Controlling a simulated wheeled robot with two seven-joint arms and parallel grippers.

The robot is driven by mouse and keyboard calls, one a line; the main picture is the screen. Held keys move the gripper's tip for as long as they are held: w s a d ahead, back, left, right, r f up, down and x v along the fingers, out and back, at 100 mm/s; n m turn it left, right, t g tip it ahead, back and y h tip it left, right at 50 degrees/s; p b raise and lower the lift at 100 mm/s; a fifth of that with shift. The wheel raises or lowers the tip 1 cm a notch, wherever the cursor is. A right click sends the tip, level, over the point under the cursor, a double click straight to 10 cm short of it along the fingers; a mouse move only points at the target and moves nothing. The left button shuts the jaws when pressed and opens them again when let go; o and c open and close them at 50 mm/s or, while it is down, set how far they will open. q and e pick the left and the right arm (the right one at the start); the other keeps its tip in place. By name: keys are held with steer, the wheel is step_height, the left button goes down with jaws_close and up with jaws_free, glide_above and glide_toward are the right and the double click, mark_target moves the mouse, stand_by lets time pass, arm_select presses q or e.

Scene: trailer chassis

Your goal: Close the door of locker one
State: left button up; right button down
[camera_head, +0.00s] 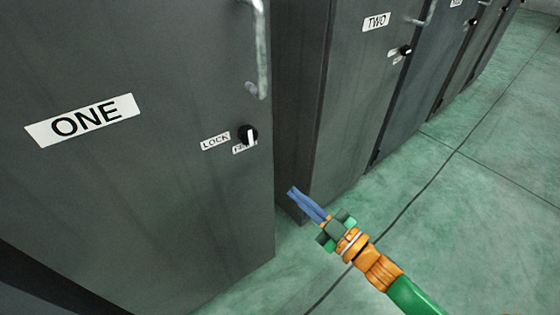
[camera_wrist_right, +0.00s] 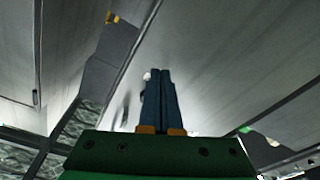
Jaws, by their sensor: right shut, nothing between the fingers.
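The door of locker one (camera_head: 130,190) is a dark grey panel filling the left of the head view, with a "ONE" label (camera_head: 82,120), a metal handle (camera_head: 258,55) and a round black lock knob (camera_head: 248,136). It appears to stand open, its free right edge forward of locker two's front. My right gripper (camera_head: 292,191) has its blue fingers together and empty, just right of that edge in the picture; I cannot tell whether it touches. The fingers also show together in the right wrist view (camera_wrist_right: 160,75). My left gripper is out of view.
Locker two (camera_head: 365,90) stands right of the door, with its own handle (camera_head: 424,14) and knob (camera_head: 405,50). More lockers continue to the upper right. The green tiled floor (camera_head: 480,190) is clear at the right.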

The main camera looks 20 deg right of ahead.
steer(key=s+m+h, duration=0.3)
steer(key=s+m, duration=0.1)
steer(key=m, duration=0.3)
steer(key=b, duration=0.1)
glide_toward(261, 164)
steer(key=x, duration=0.5)
steer(key=shift+w+a, duration=0.15)
steer(key=shift+w, duration=0.15)
steer(key=shift+w+a+r+b, duration=0.1)
steer(key=shift+w+a+b, duration=0.15)
steer(key=shift+w, duration=0.25)
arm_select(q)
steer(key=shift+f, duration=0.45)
